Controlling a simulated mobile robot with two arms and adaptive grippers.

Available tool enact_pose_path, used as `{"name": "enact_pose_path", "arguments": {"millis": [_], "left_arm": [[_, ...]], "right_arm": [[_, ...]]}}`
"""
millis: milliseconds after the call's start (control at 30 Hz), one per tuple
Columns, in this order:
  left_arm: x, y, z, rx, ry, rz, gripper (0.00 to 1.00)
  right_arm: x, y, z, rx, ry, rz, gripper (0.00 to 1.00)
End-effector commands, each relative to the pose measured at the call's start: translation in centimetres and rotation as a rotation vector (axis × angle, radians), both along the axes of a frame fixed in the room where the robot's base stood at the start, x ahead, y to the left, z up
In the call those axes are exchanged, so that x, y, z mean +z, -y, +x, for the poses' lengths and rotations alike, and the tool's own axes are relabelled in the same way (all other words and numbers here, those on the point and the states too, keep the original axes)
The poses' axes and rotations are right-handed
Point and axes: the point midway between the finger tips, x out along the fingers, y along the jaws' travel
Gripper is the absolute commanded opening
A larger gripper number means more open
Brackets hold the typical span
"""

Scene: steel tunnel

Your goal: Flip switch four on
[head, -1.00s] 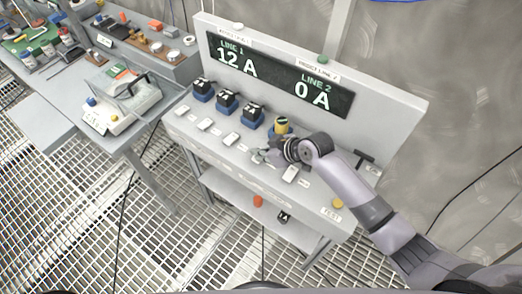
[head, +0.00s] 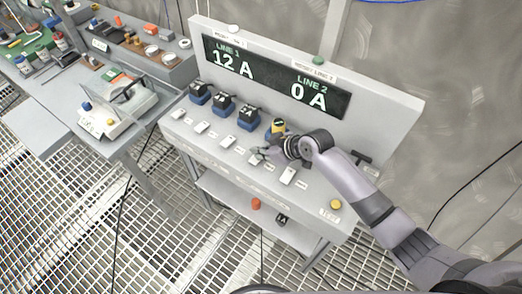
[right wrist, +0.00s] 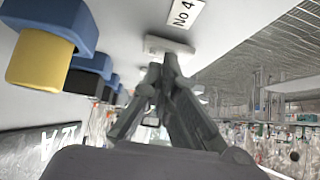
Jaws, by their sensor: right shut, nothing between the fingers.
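Switch four is a small white block in the right wrist view (right wrist: 168,46), beside a label reading "No 4" (right wrist: 183,14). My right gripper (right wrist: 160,72) is shut and empty, its fingertips right at the near edge of that switch. I cannot tell whether they touch it. In the head view the right gripper (head: 259,156) reaches in from the right, low over the sloped console top, and mostly covers switch four. The display (head: 277,78) reads Line 1 12 A and Line 2 0 A. My left gripper is out of view.
Other white switches stand in the row to the left (head: 229,141) and right (head: 287,176). Behind the row are blue plugs with black tops (head: 248,119) and a yellow-topped one (head: 277,127) close to my gripper. A yellow button (head: 335,204) is at the right end.

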Motion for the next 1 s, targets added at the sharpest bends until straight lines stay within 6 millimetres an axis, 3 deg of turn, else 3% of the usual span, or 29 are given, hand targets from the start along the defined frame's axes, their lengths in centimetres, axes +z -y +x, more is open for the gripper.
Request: {"name": "enact_pose_path", "arguments": {"millis": [167,367,433,533,800,1000], "left_arm": [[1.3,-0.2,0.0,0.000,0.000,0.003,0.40],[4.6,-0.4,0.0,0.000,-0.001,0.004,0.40],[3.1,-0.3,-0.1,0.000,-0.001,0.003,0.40],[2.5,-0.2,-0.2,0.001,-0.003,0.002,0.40],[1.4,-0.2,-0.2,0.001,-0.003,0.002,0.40],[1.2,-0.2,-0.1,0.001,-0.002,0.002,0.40]], "right_arm": [[1.3,-0.1,0.1,-0.001,-0.002,-0.002,0.00],[5.0,-0.5,0.4,-0.006,0.001,0.000,0.00],[4.8,0.5,-0.1,-0.006,0.003,-0.003,0.00],[6.3,1.8,-1.0,-0.006,0.004,-0.002,0.00],[9.8,4.6,-2.8,-0.006,0.004,-0.002,0.00],[11.0,5.4,-3.4,-0.006,0.002,0.000,0.00]]}}
